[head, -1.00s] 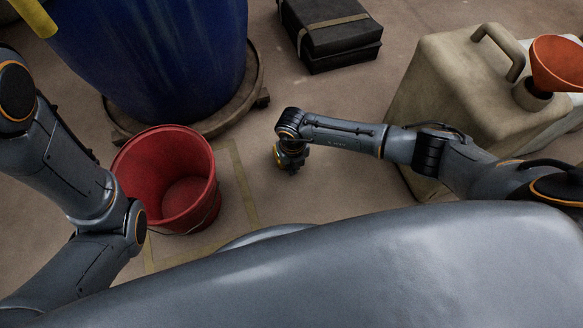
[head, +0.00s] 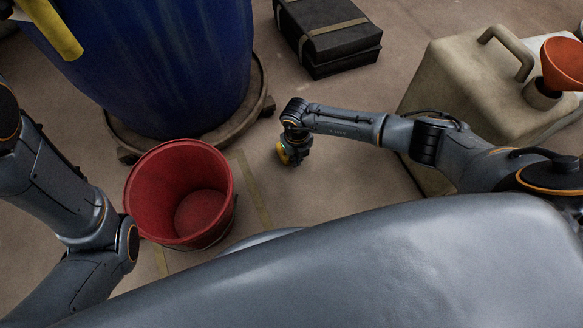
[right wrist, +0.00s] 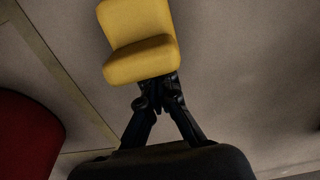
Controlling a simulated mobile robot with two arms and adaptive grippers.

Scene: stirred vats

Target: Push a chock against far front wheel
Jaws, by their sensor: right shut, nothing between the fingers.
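A yellow chock (right wrist: 140,45) lies on the floor straight ahead of my right gripper (right wrist: 160,92) in the right wrist view. The gripper's fingers are shut and empty, their tips at the chock's near edge; I cannot tell if they touch. In the head view my right gripper (head: 297,160) points down near the floor and the chock (head: 283,154) shows just left of it. A blue vat (head: 160,60) stands on a round dolly (head: 215,128). One dolly wheel (head: 268,105) shows at its right edge, a short gap beyond the chock. My left gripper is out of frame.
A red bucket (head: 180,195) stands in front of the dolly, left of my right gripper. A black case (head: 330,40) lies farther back. A beige canister (head: 470,80) with an orange funnel (head: 562,62) stands at right. Floor between chock and dolly looks clear.

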